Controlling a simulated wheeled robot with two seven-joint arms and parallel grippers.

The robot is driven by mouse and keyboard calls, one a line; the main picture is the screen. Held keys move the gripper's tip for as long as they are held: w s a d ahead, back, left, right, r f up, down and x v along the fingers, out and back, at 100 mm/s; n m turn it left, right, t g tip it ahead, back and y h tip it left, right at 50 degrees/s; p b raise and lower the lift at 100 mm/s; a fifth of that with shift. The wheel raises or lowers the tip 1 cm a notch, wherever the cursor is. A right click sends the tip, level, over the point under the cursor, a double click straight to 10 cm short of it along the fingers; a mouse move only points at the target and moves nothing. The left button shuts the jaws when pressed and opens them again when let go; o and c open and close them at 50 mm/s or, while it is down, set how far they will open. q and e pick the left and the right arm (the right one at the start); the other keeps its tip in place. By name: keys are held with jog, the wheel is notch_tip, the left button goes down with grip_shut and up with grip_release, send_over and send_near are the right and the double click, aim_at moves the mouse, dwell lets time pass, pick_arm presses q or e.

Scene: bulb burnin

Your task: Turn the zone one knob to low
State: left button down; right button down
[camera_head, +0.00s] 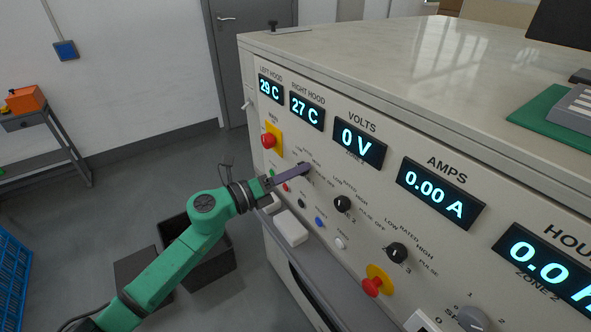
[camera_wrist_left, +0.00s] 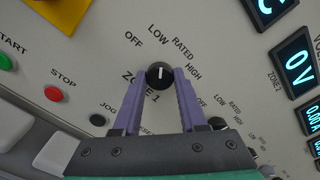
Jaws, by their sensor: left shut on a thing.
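The zone one knob (camera_wrist_left: 160,75) is a round black dial with a white pointer line, on the cream panel. In the left wrist view its line points straight up, toward the LOW label (camera_wrist_left: 158,31). OFF stands to the left of LOW, and RATED and HIGH to the right. My left gripper (camera_wrist_left: 160,82) has its two purple fingers on either side of the knob, shut on it. In the head view the left gripper (camera_head: 303,169) reaches the panel, and its fingers hide most of the knob. My right gripper is in neither view.
A second black knob (camera_head: 342,203) and a third (camera_head: 396,252) sit lower right on the panel. A red emergency button (camera_head: 268,141) is above left of the gripper. Small push buttons and a grey ledge lie below. The floor to the left holds a dark bin (camera_head: 210,262).

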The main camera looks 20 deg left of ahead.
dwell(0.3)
pick_arm(q)
jog(key=shift+c, duration=2.2)
grip_release()
jog(key=b+v, duration=0.3)
jog(key=v, duration=1.1)
jog(key=shift+s+a, duration=0.2)
jog(key=shift+s, duration=0.05)
